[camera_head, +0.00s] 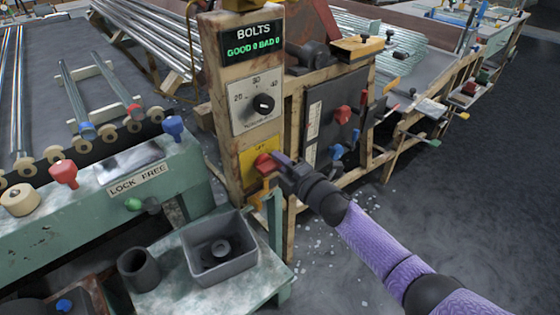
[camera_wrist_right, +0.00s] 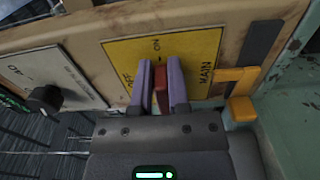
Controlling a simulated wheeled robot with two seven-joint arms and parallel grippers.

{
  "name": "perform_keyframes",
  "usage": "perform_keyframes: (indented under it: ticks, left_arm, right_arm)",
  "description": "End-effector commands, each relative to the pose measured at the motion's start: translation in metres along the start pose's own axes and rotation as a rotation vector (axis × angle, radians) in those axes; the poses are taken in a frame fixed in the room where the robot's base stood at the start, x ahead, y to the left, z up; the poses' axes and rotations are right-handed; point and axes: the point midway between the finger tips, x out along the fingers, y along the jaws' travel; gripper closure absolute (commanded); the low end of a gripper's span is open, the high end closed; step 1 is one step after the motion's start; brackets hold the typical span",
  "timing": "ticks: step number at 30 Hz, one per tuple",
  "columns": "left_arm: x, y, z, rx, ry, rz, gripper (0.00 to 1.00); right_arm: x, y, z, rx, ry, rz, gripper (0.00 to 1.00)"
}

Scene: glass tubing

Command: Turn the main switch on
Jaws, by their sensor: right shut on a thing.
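The main switch is a red handle (camera_wrist_right: 161,84) on a yellow plate (camera_wrist_right: 190,48) marked OFF, ON and MAIN. In the head view the red handle (camera_head: 264,162) shows on the yellow plate (camera_head: 254,153) low on the wooden post. My right gripper (camera_wrist_right: 161,88) is shut on the red handle, with one purple finger on each side of it. In the head view my right gripper (camera_head: 276,163) reaches the switch from the right and partly covers it. I cannot tell which mark the handle points to. My left gripper is not in view.
A dial (camera_head: 263,104) and a BOLTS display (camera_head: 252,38) sit above the switch. An orange bracket (camera_wrist_right: 238,88) is close by the plate's edge. A grey bin (camera_head: 220,247) and a dark cup (camera_head: 139,269) stand below. A panel with a red knob (camera_head: 343,115) is at the right.

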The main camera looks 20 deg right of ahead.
Motion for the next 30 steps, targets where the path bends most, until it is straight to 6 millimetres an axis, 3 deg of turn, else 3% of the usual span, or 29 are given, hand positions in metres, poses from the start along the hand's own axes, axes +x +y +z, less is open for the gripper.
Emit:
perform_keyframes:
  ticks: [5,6,10,20,30]
  left_arm:
    - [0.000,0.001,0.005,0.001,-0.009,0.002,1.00]
    - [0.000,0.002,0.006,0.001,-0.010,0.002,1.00]
    - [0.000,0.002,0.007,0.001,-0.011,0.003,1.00]
    - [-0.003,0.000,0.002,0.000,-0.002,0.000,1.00]
    - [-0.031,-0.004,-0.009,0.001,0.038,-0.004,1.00]
  right_arm:
    - [0.000,-0.001,0.000,0.002,0.000,-0.002,1.00]
    - [0.000,-0.001,0.000,0.002,0.000,-0.002,0.71]
    - [0.000,-0.001,0.000,0.001,0.000,-0.002,0.44]
    - [-0.004,0.001,0.000,0.000,0.000,-0.001,0.44]
    - [-0.076,0.003,0.000,0.001,-0.001,-0.003,0.44]
